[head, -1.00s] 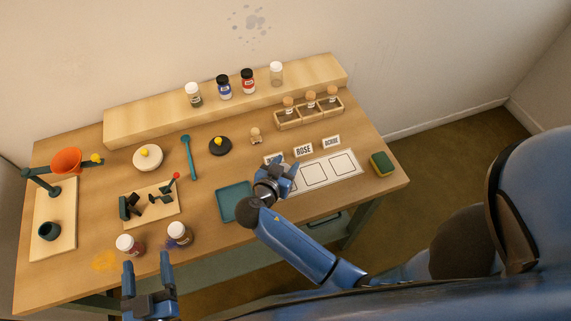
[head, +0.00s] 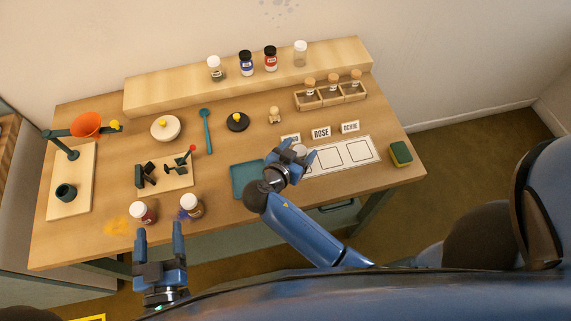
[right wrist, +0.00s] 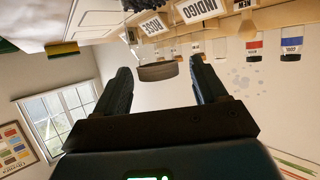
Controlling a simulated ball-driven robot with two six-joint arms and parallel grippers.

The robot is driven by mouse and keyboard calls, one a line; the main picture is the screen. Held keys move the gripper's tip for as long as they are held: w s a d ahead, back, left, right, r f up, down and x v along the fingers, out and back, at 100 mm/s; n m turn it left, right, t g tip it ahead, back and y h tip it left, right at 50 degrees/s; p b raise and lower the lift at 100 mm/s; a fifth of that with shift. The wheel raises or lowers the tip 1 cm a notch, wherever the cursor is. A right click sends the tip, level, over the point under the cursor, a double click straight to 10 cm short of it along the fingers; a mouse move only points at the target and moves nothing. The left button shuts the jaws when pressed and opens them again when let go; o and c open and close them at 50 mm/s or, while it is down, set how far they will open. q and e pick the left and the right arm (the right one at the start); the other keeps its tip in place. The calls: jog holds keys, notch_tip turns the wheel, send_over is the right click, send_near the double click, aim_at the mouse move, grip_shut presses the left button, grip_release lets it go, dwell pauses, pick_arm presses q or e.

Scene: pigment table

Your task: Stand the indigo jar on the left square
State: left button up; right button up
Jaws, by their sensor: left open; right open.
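A jar with a pale lid (head: 300,150) stands at the left square, beside the INDIGO card (head: 290,138). In the right wrist view, the lid (right wrist: 157,71) shows between the spread fingers, apart from both. The white strip of squares (head: 345,155) shows two clear squares; the left one is mostly covered by my gripper. My left gripper (head: 159,229) is open and empty, in front of two white-lidded jars, one dark red (head: 145,213) and one dark (head: 191,206).
The ROSE card (head: 321,133) and OCHRE card (head: 350,127) stand behind the strip. A teal tray (head: 246,181) lies left of my right gripper, and a sponge (head: 400,154) to the strip's right. Several jars stand on the back shelf (head: 165,92). Orange powder (head: 117,226) lies near the front.

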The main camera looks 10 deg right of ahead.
jog(key=b+v, duration=0.2)
jog(key=v, duration=0.7)
jog(key=shift+s+a, duration=0.15)
jog(key=shift+s, duration=0.1)
jog(key=shift+r, duration=0.1)
